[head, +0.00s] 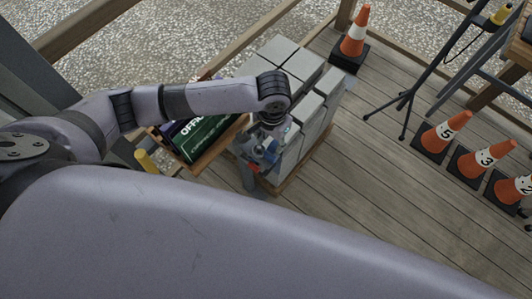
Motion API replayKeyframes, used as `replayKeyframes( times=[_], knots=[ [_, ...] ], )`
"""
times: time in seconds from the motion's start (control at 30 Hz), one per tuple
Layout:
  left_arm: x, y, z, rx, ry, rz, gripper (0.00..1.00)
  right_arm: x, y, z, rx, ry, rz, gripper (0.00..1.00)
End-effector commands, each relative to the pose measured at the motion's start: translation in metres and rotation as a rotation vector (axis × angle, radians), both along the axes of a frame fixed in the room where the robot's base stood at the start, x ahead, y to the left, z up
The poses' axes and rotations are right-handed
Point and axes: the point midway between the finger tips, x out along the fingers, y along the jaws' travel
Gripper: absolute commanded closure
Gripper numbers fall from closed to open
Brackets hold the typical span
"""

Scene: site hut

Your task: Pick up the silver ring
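I cannot make out a silver ring in the head view. My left gripper (260,160) points down beside the near left side of a stack of grey blocks (280,50). It is small and partly covered by its own wrist. Red and blue bits show at its fingers, and I cannot tell whether they belong to the gripper or to something else. Whether the fingers are open or shut does not show. My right gripper is not in view.
A dark green sign (205,138) lies left of the blocks under my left arm. A traffic cone (355,32) stands behind them. Numbered cones (447,132) and a tripod (405,98) stand at right. The plank floor (370,170) between is clear. One of my large links fills the foreground.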

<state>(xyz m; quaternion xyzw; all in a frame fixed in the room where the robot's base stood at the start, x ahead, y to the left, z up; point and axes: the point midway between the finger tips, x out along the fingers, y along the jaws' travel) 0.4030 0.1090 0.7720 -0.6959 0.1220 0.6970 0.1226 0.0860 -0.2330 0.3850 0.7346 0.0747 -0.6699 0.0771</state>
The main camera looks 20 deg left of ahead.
Motion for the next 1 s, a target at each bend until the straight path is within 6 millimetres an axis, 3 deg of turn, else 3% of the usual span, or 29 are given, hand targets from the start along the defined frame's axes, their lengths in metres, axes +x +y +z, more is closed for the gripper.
replayKeyframes(
  times=[0.13, 0.37, 0.7, 1.0],
  knots=[
    [0.0, 0.0, -0.026, 0.0, 0.001, 0.001, 0.62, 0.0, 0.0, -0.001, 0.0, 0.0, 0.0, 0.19],
    [0.0, 0.0, -0.041, 0.0, 0.0, 0.0, 0.62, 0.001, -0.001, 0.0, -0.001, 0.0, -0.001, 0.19],
    [-0.001, 0.002, -0.086, 0.001, -0.001, -0.001, 0.62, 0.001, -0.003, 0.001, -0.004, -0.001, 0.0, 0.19],
    [-0.001, 0.002, -0.089, -0.001, -0.002, -0.001, 0.63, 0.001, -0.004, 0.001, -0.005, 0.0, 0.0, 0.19]
  ],
)
